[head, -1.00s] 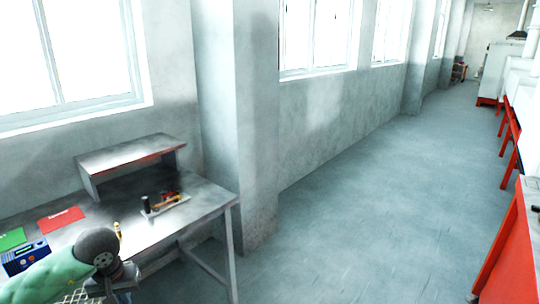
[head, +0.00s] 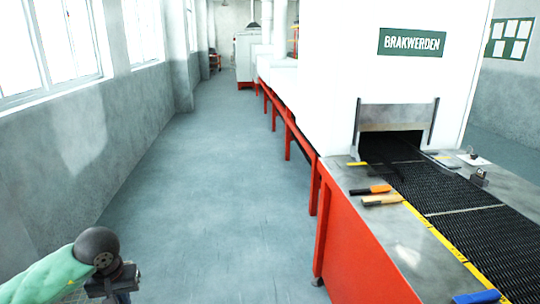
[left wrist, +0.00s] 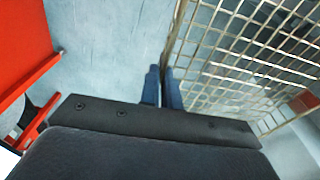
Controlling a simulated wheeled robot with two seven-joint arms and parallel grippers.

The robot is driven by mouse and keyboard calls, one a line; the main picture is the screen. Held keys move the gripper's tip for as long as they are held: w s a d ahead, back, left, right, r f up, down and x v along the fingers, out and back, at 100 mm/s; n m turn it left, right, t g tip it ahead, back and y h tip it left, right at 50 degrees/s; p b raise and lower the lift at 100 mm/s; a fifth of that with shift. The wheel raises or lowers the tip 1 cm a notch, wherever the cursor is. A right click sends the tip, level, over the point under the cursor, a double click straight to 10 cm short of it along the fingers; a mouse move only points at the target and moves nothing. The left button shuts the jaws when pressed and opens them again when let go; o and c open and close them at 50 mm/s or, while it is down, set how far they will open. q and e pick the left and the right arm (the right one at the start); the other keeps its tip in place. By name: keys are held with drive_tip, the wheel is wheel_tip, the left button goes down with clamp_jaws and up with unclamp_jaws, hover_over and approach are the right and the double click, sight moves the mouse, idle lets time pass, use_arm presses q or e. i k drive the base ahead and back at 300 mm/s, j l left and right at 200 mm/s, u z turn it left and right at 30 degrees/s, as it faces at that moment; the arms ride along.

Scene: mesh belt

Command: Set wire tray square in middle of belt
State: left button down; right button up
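The wire tray (left wrist: 250,60) is a pale metal grid filling the upper right of the left wrist view. My left gripper (left wrist: 162,88) has its two blue fingers close together on the tray's near rim, and the tray hangs over the floor. My right gripper is not in view.
The white oven (head: 330,60) stands behind the belt on a red frame (head: 350,240). An orange-handled tool (head: 370,190) and a wooden-handled one (head: 382,200) lie beside the belt's yellow edge (head: 440,240). A blue object (head: 477,297) is nearer. The floor (head: 215,190) at left is clear.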

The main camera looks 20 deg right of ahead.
sight(518, 248)
drive_tip(key=i+z, duration=0.45)
drive_tip(key=i+j+z, duration=0.1)
drive_tip(key=i+z, duration=0.35)
drive_tip(key=i+j+z, duration=0.25)
drive_tip(key=z, duration=0.2)
drive_tip(key=i+z, duration=0.15)
drive_tip(key=z, duration=0.25)
drive_tip(key=i+j+z, duration=0.15)
drive_tip(key=z, duration=0.2)
drive_tip(key=i+j+z, duration=0.1)
drive_tip(key=z, duration=0.3)
drive_tip(key=i+j+z, duration=0.15)
drive_tip(key=z, duration=0.25)
drive_tip(key=i+j+z, duration=0.15)
drive_tip(key=z, duration=0.35)
drive_tip(key=i+j+z, duration=0.1)
drive_tip(key=z, duration=0.35)
drive_tip(key=j+z, duration=0.3)
drive_tip(key=z, duration=0.2)
drive_tip(key=i+j+z, duration=0.25)
drive_tip(key=j, duration=0.15)
drive_tip(key=k+l, duration=0.05)
drive_tip(key=k, duration=0.05)
